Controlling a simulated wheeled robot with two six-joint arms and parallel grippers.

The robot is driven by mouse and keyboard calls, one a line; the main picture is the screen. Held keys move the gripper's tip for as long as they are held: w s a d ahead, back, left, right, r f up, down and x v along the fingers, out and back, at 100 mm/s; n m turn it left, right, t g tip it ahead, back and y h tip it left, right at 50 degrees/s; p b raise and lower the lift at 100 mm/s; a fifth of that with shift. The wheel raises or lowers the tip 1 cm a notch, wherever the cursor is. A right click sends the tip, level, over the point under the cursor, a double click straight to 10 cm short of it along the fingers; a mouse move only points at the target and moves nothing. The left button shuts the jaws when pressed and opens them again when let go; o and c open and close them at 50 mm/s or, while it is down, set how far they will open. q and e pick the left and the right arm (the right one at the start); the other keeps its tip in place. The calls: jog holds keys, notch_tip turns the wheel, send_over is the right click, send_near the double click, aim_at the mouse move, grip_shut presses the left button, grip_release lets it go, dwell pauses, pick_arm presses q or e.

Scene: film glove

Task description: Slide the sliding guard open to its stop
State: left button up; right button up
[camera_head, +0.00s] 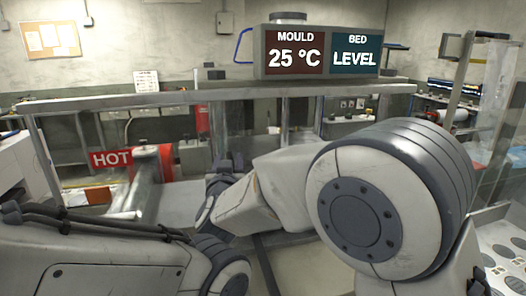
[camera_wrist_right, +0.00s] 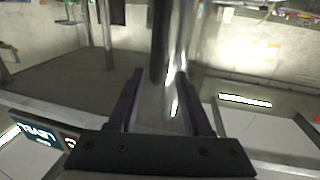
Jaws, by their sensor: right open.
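The machine's front has a metal top rail (camera_head: 130,101). The sliding guard seems to be a clear panel below it; its edges are hard to make out. My right gripper (camera_head: 226,162) is in front of this area, left of centre, its fingers pointing away from me. In the right wrist view the gripper (camera_wrist_right: 160,73) is open, and a dark upright bar (camera_wrist_right: 160,40), perhaps the guard's handle, shows between its fingertips. I cannot tell whether they touch it. My left arm crosses the lower left of the head view; its gripper is not in view.
A sign (camera_head: 319,52) reading "MOULD 25 °C" and "BED LEVEL" stands above the rail. A red "HOT" label (camera_head: 111,158) is by a metal roller (camera_head: 155,178) behind the front. A clear panel (camera_head: 492,85) stands at far right.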

jog(key=s+d+r+b, duration=0.2)
jog(key=s+d+r, duration=0.2)
jog(key=d+r, duration=0.3)
jog(key=d, duration=0.3)
jog(key=shift+s+d, duration=0.2)
jog(key=shift+d, duration=0.2)
